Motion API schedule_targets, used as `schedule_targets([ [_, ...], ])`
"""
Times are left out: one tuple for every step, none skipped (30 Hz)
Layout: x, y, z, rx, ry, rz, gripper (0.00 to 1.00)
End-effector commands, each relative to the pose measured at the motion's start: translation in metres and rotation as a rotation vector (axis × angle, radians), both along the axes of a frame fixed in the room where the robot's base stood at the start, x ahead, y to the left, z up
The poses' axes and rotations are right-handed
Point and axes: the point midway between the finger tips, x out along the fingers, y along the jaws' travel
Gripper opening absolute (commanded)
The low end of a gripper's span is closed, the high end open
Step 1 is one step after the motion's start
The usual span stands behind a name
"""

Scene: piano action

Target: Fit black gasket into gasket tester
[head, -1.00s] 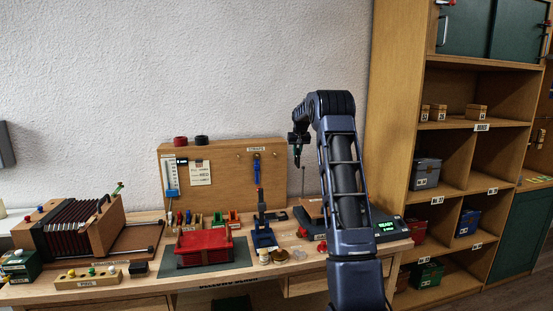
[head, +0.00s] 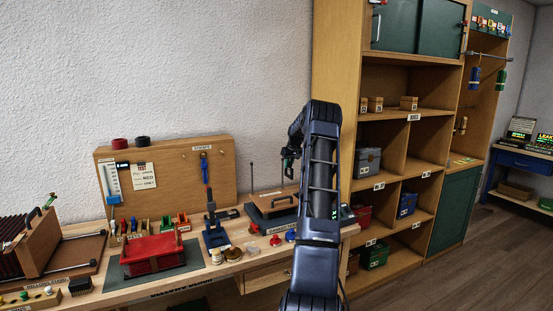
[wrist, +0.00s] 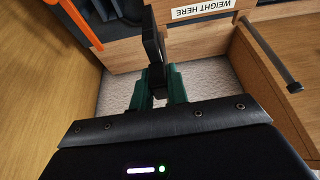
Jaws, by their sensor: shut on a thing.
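My gripper shows in the head view (head: 289,162) and in the wrist view (wrist: 158,82). Its green fingers are shut on a thin black piece, probably the black gasket (wrist: 149,38), which stands up beyond the fingertips. The fingers hide its lower part. In the head view my gripper is raised above the right part of the workbench, and the held piece is too small to make out. On a far blue table at right, one of the dark screens with lettering like "LEAK" (head: 521,126) may belong to the gasket tester; I cannot tell.
The wooden workbench (head: 135,288) carries a red tray (head: 152,253), a blue press (head: 214,235) and a brown-lidded case (head: 272,203). A tall shelf unit (head: 335,70) stands right of my arm. Open floor (head: 465,260) lies between it and the blue table (head: 525,165).

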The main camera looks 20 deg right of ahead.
Motion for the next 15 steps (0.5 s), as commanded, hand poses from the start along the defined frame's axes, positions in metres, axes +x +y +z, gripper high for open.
schedule_targets([
  [-0.006, -0.018, -0.005, 0.001, 0.000, -0.004, 0.00],
  [-0.010, -0.027, -0.008, 0.001, 0.000, -0.005, 0.00],
  [-0.014, -0.038, -0.011, 0.001, 0.000, -0.007, 0.00],
  [-0.017, -0.045, -0.013, 0.001, 0.000, -0.009, 0.00],
  [-0.020, -0.053, -0.015, 0.001, 0.000, -0.014, 0.00],
  [-0.024, -0.061, -0.016, 0.001, 0.000, -0.017, 0.00],
  [-0.026, -0.066, -0.017, 0.000, 0.000, -0.019, 0.00],
  [-0.028, -0.071, -0.017, 0.001, 0.000, -0.022, 0.00],
  [-0.031, -0.077, -0.018, 0.000, 0.000, -0.026, 0.00],
  [-0.032, -0.081, -0.019, 0.001, 0.000, -0.028, 0.00],
  [-0.033, -0.083, -0.019, 0.000, 0.000, -0.029, 0.00],
  [-0.035, -0.086, -0.020, 0.000, 0.000, -0.031, 0.00],
  [-0.035, -0.087, -0.020, 0.000, 0.000, -0.032, 0.00],
  [-0.036, -0.088, -0.021, 0.000, 0.000, -0.032, 0.00],
  [-0.036, -0.089, -0.022, 0.001, 0.000, -0.033, 0.00],
])
